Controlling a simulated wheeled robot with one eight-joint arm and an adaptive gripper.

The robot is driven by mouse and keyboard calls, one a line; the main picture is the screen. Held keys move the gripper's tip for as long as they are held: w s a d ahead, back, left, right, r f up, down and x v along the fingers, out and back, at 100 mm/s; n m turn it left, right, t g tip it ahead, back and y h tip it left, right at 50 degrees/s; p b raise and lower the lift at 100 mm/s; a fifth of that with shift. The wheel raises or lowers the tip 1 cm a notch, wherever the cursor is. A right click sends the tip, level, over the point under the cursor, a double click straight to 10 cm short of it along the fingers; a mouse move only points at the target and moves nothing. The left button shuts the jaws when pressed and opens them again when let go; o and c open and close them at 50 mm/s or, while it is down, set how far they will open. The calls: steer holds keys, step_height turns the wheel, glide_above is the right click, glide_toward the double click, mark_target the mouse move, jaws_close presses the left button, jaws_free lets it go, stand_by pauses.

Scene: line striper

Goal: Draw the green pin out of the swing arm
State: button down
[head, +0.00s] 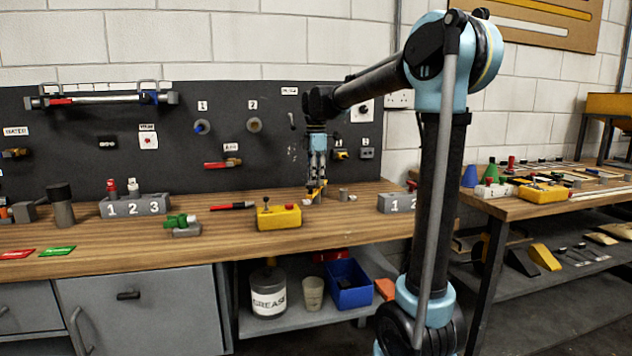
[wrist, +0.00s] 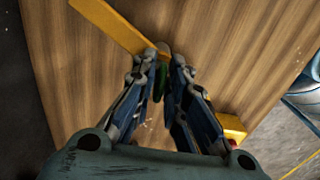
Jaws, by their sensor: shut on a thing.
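My gripper (head: 317,182) points down over the workbench, at the yellow swing arm (head: 323,186). In the wrist view my gripper (wrist: 163,62) has its fingertips close together, shut on the green pin (wrist: 158,84), of which a green sliver shows between the fingers. The yellow swing arm (wrist: 112,24) runs from the upper left to the fingertips. The fingers hide most of the pin and the end of the swing arm, so I cannot tell how deep the pin sits. In the head view the pin is too small to make out.
A yellow box (head: 279,217) with a lever and red button stands close left of my gripper; its corner shows in the wrist view (wrist: 233,126). A grey numbered block (head: 397,203) is farther right. The dark pegboard is behind.

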steer(key=shift+r, duration=0.5)
steer(key=shift+r, duration=3)
